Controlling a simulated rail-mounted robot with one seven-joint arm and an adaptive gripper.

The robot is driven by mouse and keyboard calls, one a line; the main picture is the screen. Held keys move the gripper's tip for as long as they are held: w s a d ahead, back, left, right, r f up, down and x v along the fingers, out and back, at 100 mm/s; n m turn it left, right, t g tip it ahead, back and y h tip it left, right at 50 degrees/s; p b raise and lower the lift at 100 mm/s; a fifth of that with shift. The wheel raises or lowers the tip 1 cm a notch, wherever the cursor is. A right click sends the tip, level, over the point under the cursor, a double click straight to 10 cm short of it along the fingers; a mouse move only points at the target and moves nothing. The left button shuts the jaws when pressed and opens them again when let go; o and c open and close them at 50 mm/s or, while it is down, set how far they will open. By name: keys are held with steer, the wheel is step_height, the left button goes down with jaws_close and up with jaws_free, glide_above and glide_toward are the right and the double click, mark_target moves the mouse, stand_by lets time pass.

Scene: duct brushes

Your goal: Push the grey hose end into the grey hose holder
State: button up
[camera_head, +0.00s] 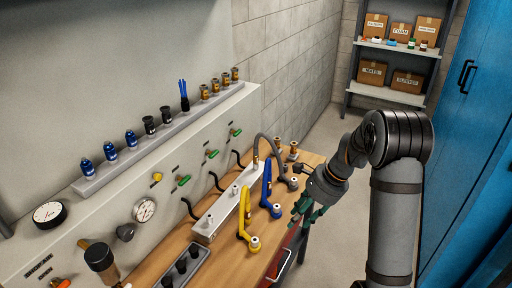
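A dark grey hose (263,138) arches up at the far end of the white block (217,212) on the wooden bench and comes down to the right. Its lower end, with a pale tip (293,184), sits near the bench's right edge. I cannot tell which fitting is the grey hose holder. My gripper (305,210), with dark green fingers, is just right of and in front of that hose end, around the bench edge. The fingers look spread apart, with nothing seen between them. It appears apart from the hose.
A blue hose (267,185) and a yellow hose (244,215) stand nearer along the block. Brass fittings (292,149) stand at the bench's far end. A dark tray (180,268) lies in front. A panel with gauges and a ledge of brushes (150,125) rises left. Floor right is clear.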

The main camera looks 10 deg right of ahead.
steer(key=w+a+r+n+g+h+p, duration=0.1)
steer(key=w+a+r+n+h+p, duration=0.1)
steer(key=w+a+h+p, duration=0.2)
steer(key=w+a+p, duration=0.1)
steer(key=a+p, duration=0.1)
steer(key=p, duration=0.1)
steer(key=shift+w+a+n+g, duration=0.3)
steer(key=shift+w+a+g, duration=0.05)
steer(key=shift+g, duration=0.05)
steer(key=shift+c, duration=0.6)
